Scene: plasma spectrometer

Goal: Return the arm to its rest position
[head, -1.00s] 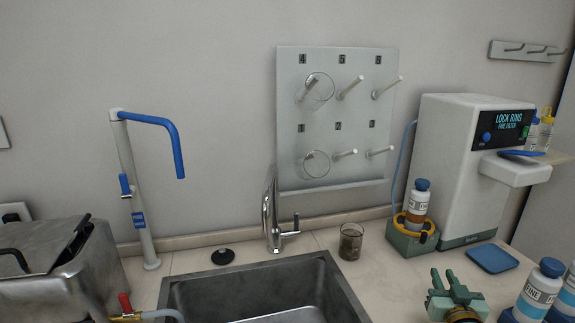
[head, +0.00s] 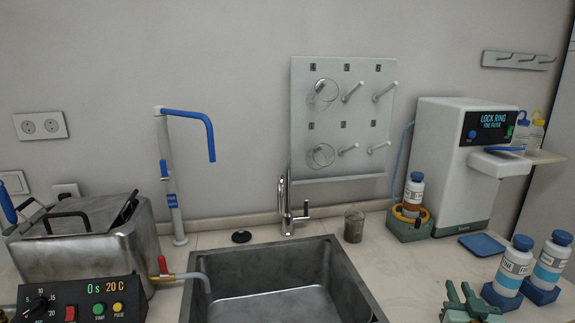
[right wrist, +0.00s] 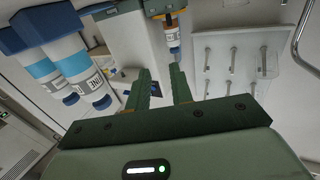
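My right gripper (head: 462,292) shows at the bottom right of the head view, above the counter and left of the two blue-capped bottles. In the right wrist view its two green fingers (right wrist: 160,75) stand apart with nothing between them. My left gripper is in neither view. The rest position itself is not marked in these frames.
Two bottles (head: 513,266) (head: 551,260) stand in blue holders on the right. A bottle (head: 412,194) sits in a green holder (head: 411,229) beside the white filter machine (head: 448,165). A blue pad (head: 482,245), glass beaker (head: 353,227) and sink (head: 328,251) are nearby.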

